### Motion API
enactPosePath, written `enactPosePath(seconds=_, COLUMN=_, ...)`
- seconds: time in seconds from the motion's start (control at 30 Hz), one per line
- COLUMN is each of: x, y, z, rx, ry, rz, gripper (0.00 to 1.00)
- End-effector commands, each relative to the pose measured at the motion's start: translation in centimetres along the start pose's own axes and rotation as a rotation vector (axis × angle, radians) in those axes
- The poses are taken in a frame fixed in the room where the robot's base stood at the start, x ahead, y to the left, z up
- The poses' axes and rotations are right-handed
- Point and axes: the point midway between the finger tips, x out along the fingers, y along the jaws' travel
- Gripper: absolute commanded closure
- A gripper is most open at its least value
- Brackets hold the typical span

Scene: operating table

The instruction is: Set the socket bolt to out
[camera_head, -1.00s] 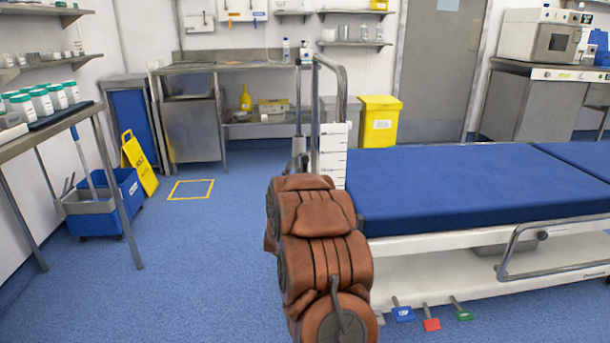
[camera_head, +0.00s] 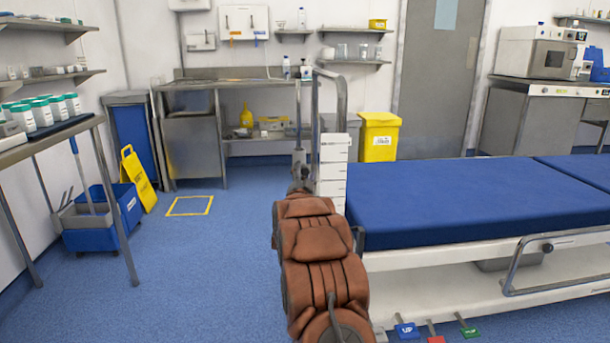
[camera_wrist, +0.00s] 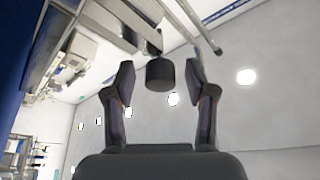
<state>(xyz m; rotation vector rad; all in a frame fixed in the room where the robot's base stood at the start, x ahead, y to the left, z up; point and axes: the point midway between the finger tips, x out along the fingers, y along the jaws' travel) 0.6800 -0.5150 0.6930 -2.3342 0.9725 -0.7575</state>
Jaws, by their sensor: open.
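The operating table with its blue mattress (camera_head: 450,198) stands at the right in the head view. A bent metal rail (camera_head: 340,95) and a grey metal post (camera_head: 299,130) rise at its near left end. In the wrist view my gripper (camera_wrist: 160,64) is open, its two dark fingers apart. A dark cylindrical knob (camera_wrist: 160,76), which looks like the socket bolt, shows between the fingertips, with a gap on each side. It hangs from metal bars (camera_wrist: 135,22). In the head view my brown-covered arm hides most of the gripper and the knob cannot be made out.
A white graduated panel (camera_head: 332,170) stands beside the rail, close to my arm. Coloured pedals (camera_head: 406,331) stick out under the table. A blue mop bucket (camera_head: 95,225), a yellow sign (camera_head: 138,180) and a side shelf stand left. The blue floor between is clear.

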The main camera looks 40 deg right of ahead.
Motion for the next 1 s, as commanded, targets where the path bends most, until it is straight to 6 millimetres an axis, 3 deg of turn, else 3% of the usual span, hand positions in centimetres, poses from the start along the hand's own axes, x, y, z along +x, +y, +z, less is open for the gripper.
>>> enactPosePath(seconds=0.47, x=0.61, y=0.01, z=0.04, rx=-0.001, ry=-0.001, rz=0.000, gripper=0.46)
enactPosePath(seconds=1.0, x=0.60, y=0.00, z=0.03, rx=0.000, ry=0.000, rz=0.000, gripper=1.00)
